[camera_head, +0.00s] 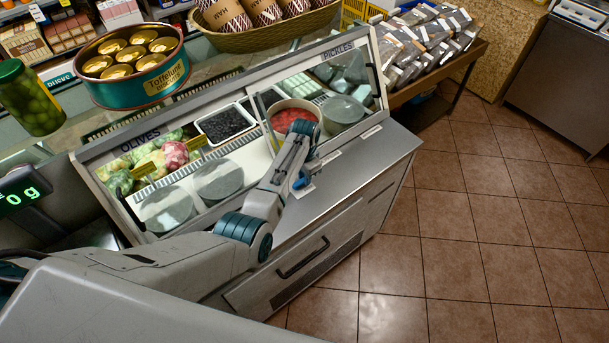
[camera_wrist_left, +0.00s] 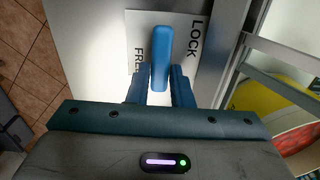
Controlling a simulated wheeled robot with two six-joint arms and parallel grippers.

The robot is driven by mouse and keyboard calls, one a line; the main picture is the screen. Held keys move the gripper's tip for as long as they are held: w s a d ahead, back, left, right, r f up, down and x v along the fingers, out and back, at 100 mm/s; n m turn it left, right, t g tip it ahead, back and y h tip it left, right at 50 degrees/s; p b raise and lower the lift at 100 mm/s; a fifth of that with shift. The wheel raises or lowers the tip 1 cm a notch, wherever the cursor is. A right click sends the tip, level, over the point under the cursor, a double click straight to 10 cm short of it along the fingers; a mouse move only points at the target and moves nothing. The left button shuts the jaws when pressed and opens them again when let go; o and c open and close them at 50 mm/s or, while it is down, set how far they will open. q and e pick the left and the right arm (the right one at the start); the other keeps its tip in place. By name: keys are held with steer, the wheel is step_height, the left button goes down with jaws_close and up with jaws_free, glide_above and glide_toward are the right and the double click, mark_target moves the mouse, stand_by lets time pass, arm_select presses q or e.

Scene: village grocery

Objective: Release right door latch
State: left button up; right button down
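A blue latch handle (camera_wrist_left: 161,50) stands over a white label (camera_wrist_left: 186,20) in the left wrist view, with LOCK on the right and FREE partly hidden on the left. The handle lies between the two words. My left gripper (camera_wrist_left: 161,84) has a blue finger close against each side of the handle, with no clear gap. In the head view my left gripper (camera_head: 302,180) is low at the front ledge of the display case, partly hidden by my wrist. The right door (camera_head: 325,85), marked PICKLES, appears down. My right gripper is not in view.
The case's left door (camera_head: 175,180) is marked OLIVES. A green tin (camera_head: 125,88), a jar (camera_head: 30,100) and a basket (camera_head: 265,38) stand on top behind it. A rack of packets (camera_head: 430,45) is at the right. The tiled floor (camera_head: 480,220) is clear.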

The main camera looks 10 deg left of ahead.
arm_select(q)
steer(key=o, duration=0.4)
steer(key=shift+r, duration=0.1)
steer(key=shift+c, duration=0.2)
step_height(320, 180, up, 11)
steer(key=b, duration=0.3)
